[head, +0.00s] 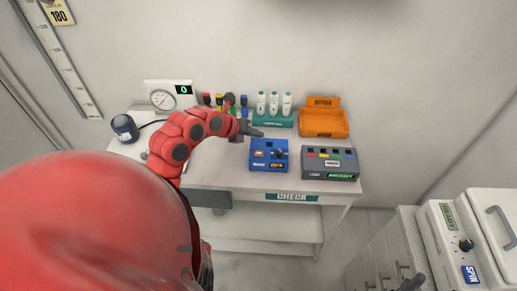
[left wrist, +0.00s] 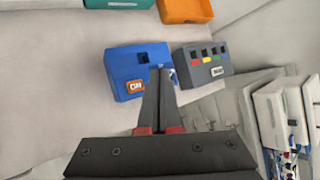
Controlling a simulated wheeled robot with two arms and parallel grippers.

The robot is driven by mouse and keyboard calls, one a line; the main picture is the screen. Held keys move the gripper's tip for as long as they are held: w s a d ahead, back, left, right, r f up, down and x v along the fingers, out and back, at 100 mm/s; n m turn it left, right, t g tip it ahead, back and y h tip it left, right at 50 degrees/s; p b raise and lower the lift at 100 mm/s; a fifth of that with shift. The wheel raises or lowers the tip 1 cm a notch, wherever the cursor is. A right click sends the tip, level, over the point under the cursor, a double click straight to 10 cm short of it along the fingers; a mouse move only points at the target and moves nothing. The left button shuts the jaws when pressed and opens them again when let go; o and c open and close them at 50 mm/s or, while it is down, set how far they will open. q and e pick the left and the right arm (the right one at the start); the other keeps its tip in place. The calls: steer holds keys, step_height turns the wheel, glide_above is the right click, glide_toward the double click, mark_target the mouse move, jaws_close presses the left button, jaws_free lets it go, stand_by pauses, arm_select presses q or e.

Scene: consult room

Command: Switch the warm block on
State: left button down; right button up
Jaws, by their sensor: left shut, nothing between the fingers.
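A blue block (head: 262,146) stands on the white table, with orange labels and a dark knob or lever (head: 279,153) on its top right. It is likely the warm block; its lettering is too small to read surely. In the left wrist view the blue block (left wrist: 121,68) shows an orange label and a dark square hole. My left gripper (head: 254,133) is shut and empty, just behind and above the block's left back edge in the head view. In the left wrist view its closed fingertips (left wrist: 160,69) overlap the block's right part; I cannot tell whether they touch. My right gripper is not in view.
A grey box (head: 344,166) with coloured keys stands close right of the block. Behind are an orange tray (head: 322,122) and a teal rack (head: 273,120) with white bottles. A dial gauge (head: 163,98) and dark jar (head: 124,127) stand at left. The table front is clear.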

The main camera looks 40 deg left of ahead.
arm_select(q)
steer(key=b, duration=0.3)
glide_above(256, 155)
step_height(256, 155, down, 6)
steer(key=shift+d+r, duration=0.1)
steer(key=shift+r, duration=0.1)
steer(key=shift+f+b, duration=0.3)
steer(key=shift+f, duration=0.2)
stand_by(1.2)
steer(key=shift+f+b, duration=0.35)
steer(key=shift+f, duration=0.05)
steer(key=shift+f+b, duration=0.35)
steer(key=shift+f, duration=0.05)
stand_by(0.5)
steer(key=shift+r, duration=0.15)
steer(key=shift+r+p, duration=0.4)
steer(key=shift+r, duration=0.3)
